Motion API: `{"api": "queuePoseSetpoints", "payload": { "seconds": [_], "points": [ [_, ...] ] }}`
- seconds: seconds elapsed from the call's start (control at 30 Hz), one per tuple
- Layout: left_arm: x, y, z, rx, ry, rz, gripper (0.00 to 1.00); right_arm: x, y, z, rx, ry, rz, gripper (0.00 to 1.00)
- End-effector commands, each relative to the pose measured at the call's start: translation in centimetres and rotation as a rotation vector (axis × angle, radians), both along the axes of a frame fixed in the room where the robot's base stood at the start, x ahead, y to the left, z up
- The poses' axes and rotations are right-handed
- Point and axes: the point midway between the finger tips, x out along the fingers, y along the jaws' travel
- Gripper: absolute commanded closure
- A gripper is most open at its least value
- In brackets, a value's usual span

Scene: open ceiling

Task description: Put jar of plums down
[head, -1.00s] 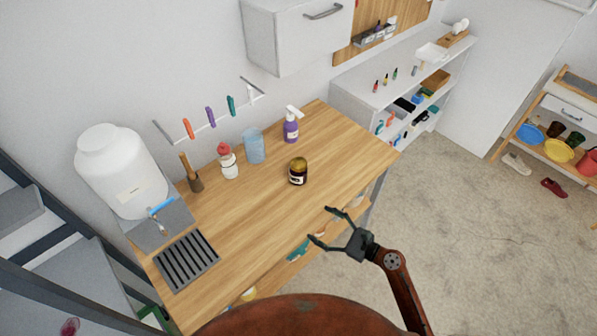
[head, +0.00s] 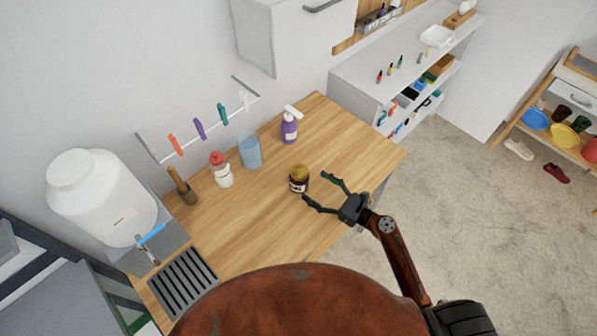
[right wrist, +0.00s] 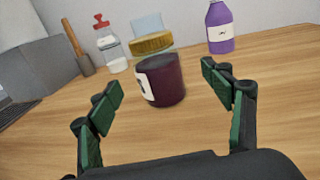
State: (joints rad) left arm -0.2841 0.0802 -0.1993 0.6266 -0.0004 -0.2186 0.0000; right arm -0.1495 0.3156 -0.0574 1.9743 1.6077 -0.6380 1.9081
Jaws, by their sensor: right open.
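The jar of plums (head: 298,181), dark with a gold-brown lid and a pale label, stands upright on the wooden counter (head: 245,215). My right gripper (head: 314,189) is open just to the right of the jar, its fingers pointing toward it. In the right wrist view the jar (right wrist: 161,80) is ahead, in the gap between the spread green-padded fingertips (right wrist: 161,85). The fingers do not appear to touch it. My left gripper is not in view.
A large white container (head: 104,197) and a drain grid (head: 183,281) are at left. The counter's front middle is clear.

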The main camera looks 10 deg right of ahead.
Motion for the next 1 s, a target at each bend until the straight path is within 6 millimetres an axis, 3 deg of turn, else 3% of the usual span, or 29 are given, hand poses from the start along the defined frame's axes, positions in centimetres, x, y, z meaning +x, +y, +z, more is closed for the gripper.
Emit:
{"api": "queuePoseSetpoints", "payload": {
  "seconds": [0.3, 0.6, 0.83, 1.0],
  "points": [
    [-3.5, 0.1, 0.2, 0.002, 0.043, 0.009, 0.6, 2.2, 2.2, 0.1, 0.002, -0.001, 0.004, 0.27],
    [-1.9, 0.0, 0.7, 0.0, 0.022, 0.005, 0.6, 5.1, 5.0, 0.1, 0.002, -0.001, 0.002, 0.27],
    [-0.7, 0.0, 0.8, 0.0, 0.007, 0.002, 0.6, 5.3, 5.1, 0.0, 0.0, 0.0, -0.001, 0.27],
    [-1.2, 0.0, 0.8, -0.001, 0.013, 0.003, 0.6, 5.2, 5.1, 0.0, 0.0, 0.0, 0.0, 0.37]
  ]
}}
